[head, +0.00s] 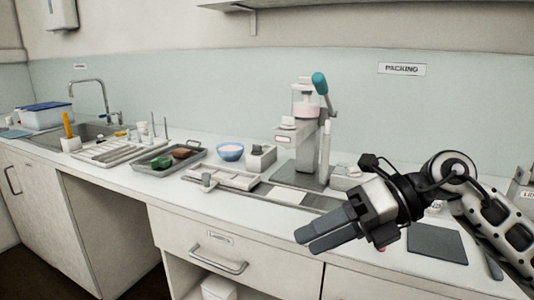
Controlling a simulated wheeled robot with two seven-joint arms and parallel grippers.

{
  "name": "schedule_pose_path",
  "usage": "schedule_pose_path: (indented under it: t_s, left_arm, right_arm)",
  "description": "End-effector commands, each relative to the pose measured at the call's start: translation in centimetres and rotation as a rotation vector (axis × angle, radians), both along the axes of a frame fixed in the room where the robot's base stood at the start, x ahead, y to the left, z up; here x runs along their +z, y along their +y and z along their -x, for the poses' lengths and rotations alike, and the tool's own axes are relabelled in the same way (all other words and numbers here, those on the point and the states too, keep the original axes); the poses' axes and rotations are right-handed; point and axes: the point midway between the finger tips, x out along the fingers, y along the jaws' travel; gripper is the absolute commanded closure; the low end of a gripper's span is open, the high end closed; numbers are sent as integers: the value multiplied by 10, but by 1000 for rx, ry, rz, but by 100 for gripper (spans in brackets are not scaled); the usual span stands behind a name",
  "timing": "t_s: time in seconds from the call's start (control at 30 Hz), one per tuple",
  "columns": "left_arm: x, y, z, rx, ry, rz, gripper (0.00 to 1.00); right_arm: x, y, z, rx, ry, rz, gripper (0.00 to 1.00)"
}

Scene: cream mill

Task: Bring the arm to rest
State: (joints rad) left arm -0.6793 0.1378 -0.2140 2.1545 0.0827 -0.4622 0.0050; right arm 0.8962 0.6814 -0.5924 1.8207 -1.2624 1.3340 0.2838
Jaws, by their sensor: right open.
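My right arm comes in from the right side of the head view. Its right gripper (327,233) is open and empty, in front of the counter's front edge and pointing left. The fingers look close together from this angle, with nothing seen between them. The gripper and wrist hide part of the counter front and some of the counter top behind them. My left gripper is not in view.
The white counter (215,208) holds a filling machine (305,130) with a teal-handled lever, a blue bowl (230,152), a grey tray (168,158) with green and brown items, and a dark mat (437,244). A sink (80,134) is at left. Space before the counter is free.

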Motion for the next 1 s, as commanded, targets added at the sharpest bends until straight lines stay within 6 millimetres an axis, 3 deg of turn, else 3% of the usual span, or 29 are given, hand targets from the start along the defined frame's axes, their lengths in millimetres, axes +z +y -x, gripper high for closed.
schedule_pose_path:
  t_s: [0.03,0.1,0.17,0.27,0.37,0.47,0.53,0.7,0.83,1.0]
  left_arm:
    - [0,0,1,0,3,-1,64]
    - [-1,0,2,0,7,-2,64]
    - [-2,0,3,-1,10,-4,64]
    - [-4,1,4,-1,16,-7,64]
    - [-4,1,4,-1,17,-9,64]
    - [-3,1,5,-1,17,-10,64]
    - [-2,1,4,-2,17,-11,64]
    - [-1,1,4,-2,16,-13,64]
    - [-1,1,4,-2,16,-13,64]
    - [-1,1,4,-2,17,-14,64]
  right_arm:
    - [-5,21,13,13,84,-157,40]
    - [-1,41,25,-12,208,-396,40]
    - [4,49,28,-66,325,-591,40]
    - [3,45,21,-221,542,-890,40]
    - [-19,25,5,-448,781,-1139,40]
    - [-68,-3,-5,-738,1038,-1325,40]
    - [-117,-23,-2,-967,1227,-1408,40]
    - [-227,-52,44,-1458,1607,-1441,40]
    - [-282,-59,90,-1714,1812,-1384,40]
    - [-312,-60,126,-1877,1948,-1318,40]
